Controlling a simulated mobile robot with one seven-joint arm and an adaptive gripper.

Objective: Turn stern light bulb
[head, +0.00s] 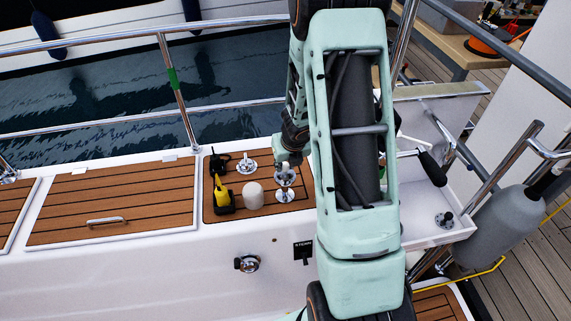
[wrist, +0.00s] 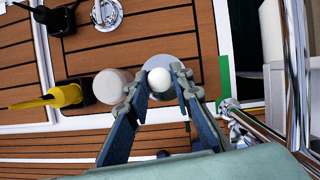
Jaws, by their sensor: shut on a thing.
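The stern light bulb (wrist: 159,79) is a small white ball over a round grey base (wrist: 158,63) on the teak panel. In the wrist view my gripper (wrist: 159,81) has one finger on each side of the bulb, shut on it.
A white cylinder (head: 253,195) stands just left of the fitting. A yellow tool (head: 221,193), a black handheld device (head: 217,164) and a second round fitting (head: 246,163) are close by. Chrome rails (head: 178,88) run behind; water lies beyond. The left teak panel (head: 112,201) is mostly clear.

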